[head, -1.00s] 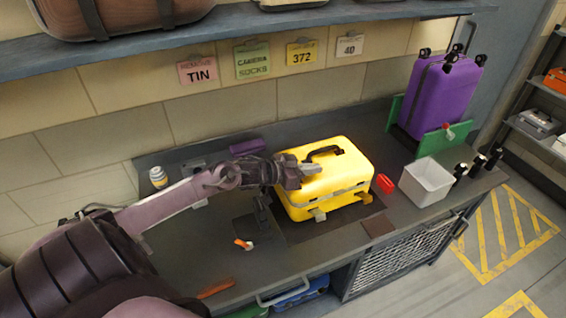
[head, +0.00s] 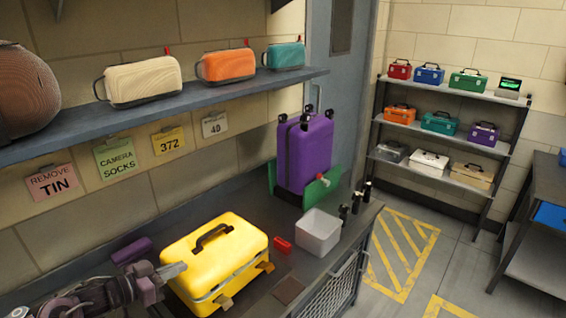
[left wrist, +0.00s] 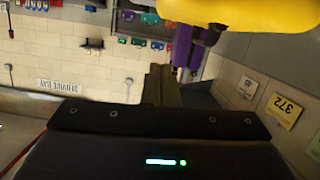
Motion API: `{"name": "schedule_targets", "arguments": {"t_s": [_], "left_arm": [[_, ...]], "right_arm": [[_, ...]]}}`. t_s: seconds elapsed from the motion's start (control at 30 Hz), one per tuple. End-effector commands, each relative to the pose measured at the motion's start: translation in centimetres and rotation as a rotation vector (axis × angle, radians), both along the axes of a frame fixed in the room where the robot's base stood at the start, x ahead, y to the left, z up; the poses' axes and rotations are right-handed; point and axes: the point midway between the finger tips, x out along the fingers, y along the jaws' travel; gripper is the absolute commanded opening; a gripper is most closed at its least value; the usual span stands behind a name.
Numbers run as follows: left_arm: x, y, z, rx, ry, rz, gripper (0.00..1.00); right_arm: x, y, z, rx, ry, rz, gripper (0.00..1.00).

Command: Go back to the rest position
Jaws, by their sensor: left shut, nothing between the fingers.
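My left gripper (head: 172,272) is at the lower left of the head view, shut and empty. Its fingertips are beside the left side of a yellow case (head: 232,250) with a black handle, which sits closed on the workbench. I cannot tell whether the fingertips touch the case. In the left wrist view the shut fingers (left wrist: 165,85) point away from the camera, and the yellow case (left wrist: 245,15) fills the upper right. My right gripper is not in view.
A purple suitcase (head: 305,155) stands by a green panel at the bench's far end. A white bin (head: 318,232), a red item (head: 282,244) and black bottles (head: 356,203) are on the bench. A shelf (head: 200,100) with bags overhangs it. A rack (head: 440,140) of toolboxes stands behind clear floor.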

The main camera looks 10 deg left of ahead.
Motion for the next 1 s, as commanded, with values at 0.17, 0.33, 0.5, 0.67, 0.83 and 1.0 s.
{"name": "schedule_targets", "arguments": {"t_s": [0.17,0.33,0.5,0.67,0.83,1.0], "left_arm": [[-0.5,-1.7,-2.0,0.045,0.024,0.067,0.00],[-2.4,-5.5,-5.8,0.176,0.128,0.229,0.00],[-6.1,-9.8,-7.7,0.310,0.321,0.350,0.00],[-10.2,-12.9,-7.9,0.388,0.522,0.383,0.00],[-13.5,-15.2,-7.2,0.422,0.676,0.361,0.00],[-16.3,-17.0,-6.3,0.434,0.798,0.321,0.00]], "right_arm": [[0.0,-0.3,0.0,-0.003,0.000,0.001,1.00],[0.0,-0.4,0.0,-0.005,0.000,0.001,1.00],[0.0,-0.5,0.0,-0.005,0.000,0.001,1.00],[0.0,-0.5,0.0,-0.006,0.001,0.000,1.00],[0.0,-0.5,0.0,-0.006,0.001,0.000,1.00],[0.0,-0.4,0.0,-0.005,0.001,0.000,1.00]]}}
